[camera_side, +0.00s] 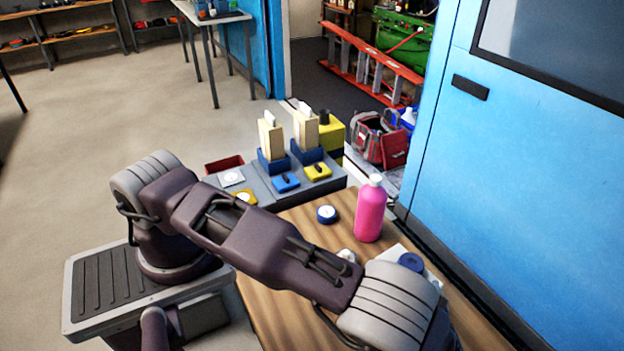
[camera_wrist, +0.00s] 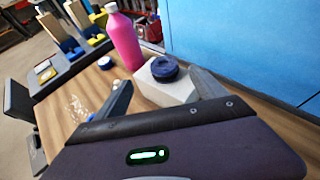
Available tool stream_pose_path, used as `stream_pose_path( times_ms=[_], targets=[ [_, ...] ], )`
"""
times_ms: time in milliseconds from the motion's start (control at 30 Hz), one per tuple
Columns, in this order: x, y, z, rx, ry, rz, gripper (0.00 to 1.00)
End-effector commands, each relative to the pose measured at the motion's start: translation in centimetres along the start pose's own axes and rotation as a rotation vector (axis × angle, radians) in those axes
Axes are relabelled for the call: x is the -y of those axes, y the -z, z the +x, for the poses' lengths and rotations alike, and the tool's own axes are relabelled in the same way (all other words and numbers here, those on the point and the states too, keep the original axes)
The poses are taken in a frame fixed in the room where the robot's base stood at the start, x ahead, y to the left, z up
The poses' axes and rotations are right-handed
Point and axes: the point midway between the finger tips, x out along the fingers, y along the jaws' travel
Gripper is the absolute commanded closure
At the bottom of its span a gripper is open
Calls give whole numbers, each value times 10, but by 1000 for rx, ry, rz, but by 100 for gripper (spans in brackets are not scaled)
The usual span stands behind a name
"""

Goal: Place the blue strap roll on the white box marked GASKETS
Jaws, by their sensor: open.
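A dark blue roll (camera_wrist: 165,68) lies flat on top of a white box (camera_wrist: 153,90) in the wrist view. In the side view the blue roll (camera_side: 411,262) and the white box (camera_side: 432,277) show behind my arm, which hides part of the box. No marking on the box is readable. My gripper (camera_wrist: 160,80) is open and empty, its two fingers apart to the left and right of the box and roll in the wrist view. In the side view my fingers are hidden by the wrist.
A pink bottle (camera_side: 370,209) stands close behind the box. A smaller blue roll with a white centre (camera_side: 327,214) lies on the wooden table. A grey bench (camera_side: 262,188) with blue holders is beyond. A blue wall (camera_side: 500,160) borders the right.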

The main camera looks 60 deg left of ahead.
Motion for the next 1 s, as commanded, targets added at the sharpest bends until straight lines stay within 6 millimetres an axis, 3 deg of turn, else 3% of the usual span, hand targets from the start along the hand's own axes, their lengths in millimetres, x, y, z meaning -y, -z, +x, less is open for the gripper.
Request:
stream_pose_path(
  times_ms=[133,267,400,500,600,700,833,1000],
  targets=[
    [-17,-75,-13,-144,-202,-328,19],
    [-53,-154,-37,-307,-423,-719,19],
    [-107,-233,-78,-474,-622,-1165,19],
    [-152,-274,-114,-575,-725,-1477,19],
    [-195,-298,-152,-659,-789,-1776,19],
    [-227,-304,-185,-717,-813,-2025,19],
    [-248,-298,-209,-754,-813,-2232,19],
    [-254,-293,-218,-768,-811,-2310,19]
  ],
)
